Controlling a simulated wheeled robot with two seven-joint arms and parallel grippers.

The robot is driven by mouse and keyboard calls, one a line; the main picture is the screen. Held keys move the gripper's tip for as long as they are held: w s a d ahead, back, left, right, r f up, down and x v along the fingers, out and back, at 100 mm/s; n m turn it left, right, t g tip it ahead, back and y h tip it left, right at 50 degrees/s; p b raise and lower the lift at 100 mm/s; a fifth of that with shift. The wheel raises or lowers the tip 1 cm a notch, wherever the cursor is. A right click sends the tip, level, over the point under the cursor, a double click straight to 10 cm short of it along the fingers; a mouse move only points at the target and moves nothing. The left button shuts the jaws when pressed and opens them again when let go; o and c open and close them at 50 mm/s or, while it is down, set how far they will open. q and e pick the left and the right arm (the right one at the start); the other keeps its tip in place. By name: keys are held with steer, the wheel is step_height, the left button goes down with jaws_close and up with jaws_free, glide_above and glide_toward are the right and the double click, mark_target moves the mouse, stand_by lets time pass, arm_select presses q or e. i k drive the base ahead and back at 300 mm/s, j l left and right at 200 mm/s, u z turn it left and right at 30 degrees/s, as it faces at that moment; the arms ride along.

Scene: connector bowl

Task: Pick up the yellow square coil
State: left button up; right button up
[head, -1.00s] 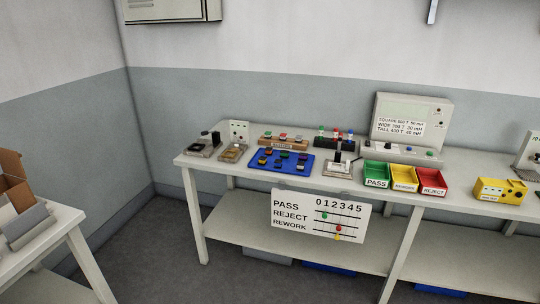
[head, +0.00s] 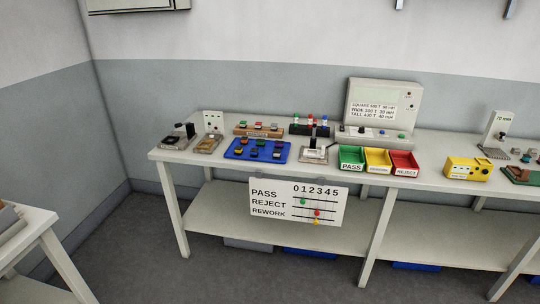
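A blue tray (head: 232,154) lies on the workbench, left of the middle, in the head view. Several small dark coils with coloured parts stand on it in rows. They are too small for me to tell surely which one is the yellow square coil. A wooden rack (head: 258,132) with several coloured pieces stands just behind the tray. Neither of my grippers shows in the head view.
The workbench (head: 440,174) also holds a green PASS bin (head: 352,165), a yellow REWORK bin (head: 378,168), a red REJECT bin (head: 404,169), a meter (head: 384,102) and a yellow box (head: 466,169). A tally board (head: 298,204) hangs in front. Open floor (head: 150,250) lies before it.

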mark_target(238, 150)
steer(key=i+l, duration=0.1)
steer(key=i, duration=0.35)
steer(key=i+l, duration=0.1)
steer(key=i, duration=0.35)
steer(key=i+l+u, duration=0.1)
steer(key=i, duration=0.35)
